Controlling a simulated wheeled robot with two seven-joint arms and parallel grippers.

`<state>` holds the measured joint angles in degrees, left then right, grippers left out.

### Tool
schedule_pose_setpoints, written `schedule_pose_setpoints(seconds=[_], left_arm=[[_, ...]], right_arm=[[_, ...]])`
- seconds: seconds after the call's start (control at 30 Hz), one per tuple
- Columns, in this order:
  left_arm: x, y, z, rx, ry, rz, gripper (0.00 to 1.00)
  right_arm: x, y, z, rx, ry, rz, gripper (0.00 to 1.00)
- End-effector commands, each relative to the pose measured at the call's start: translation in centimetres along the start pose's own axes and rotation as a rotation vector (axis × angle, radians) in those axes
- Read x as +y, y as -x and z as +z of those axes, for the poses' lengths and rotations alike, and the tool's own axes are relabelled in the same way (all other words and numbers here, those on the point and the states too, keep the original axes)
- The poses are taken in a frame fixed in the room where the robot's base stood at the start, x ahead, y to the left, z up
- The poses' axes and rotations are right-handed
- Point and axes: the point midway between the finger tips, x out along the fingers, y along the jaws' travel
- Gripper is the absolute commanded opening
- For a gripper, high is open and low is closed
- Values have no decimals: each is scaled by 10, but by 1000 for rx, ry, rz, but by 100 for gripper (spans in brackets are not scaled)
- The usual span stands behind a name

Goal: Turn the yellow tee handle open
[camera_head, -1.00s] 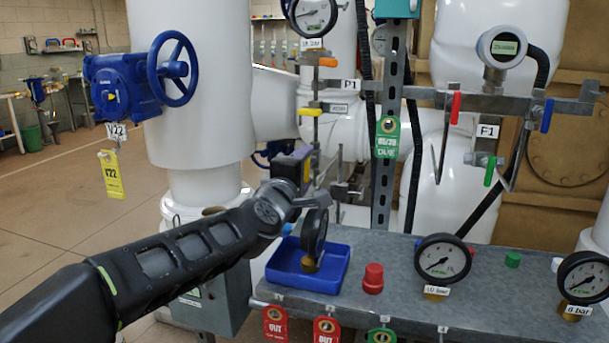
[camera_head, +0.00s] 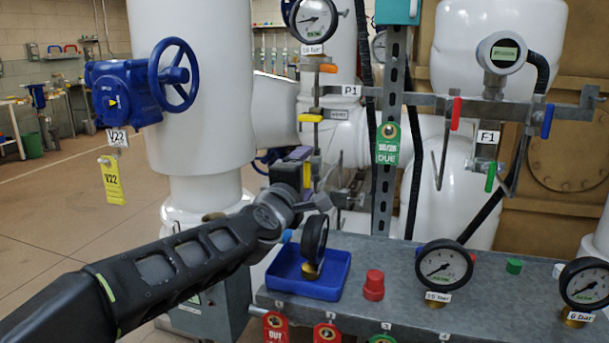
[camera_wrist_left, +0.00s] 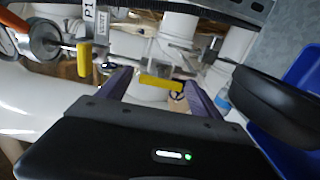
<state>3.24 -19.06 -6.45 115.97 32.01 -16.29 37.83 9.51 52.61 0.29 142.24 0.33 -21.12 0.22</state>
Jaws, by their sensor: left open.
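A yellow handle (camera_wrist_left: 160,82) lies between the spread fingers of my left gripper (camera_wrist_left: 158,92) in the wrist view, and the fingers look apart from it. In the head view, a small yellow patch (camera_head: 307,175) shows at the fingertips of my left gripper (camera_head: 300,168), partly hidden by it. A second yellow handle (camera_head: 310,118) sits higher on the thin vertical pipe; it also shows in the wrist view (camera_wrist_left: 84,58). I cannot tell from shape which is the tee handle. My left gripper is open and empty. My right gripper is out of view.
A blue tray (camera_head: 338,286) holding a loose black gauge (camera_head: 314,240) is just below my left gripper, on a grey bench (camera_head: 400,312). A red cap (camera_head: 374,285) and mounted gauges stand to its right. A slotted upright post (camera_head: 384,190) stands right of the handles.

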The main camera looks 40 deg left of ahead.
Motion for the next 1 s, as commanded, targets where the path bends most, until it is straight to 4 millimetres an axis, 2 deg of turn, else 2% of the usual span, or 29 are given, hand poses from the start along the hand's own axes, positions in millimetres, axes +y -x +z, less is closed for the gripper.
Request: schedule_pose_setpoints(seconds=[0.27, 0.7, 1.0], left_arm=[[2, 8, 0, 0, -1, 1, 75], [2, 72, -1, 1, 0, 1, 75], [-1, 78, 0, 0, 0, -1, 75]], right_arm=[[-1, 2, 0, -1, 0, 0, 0], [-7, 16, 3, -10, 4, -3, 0], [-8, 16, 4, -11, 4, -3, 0]])
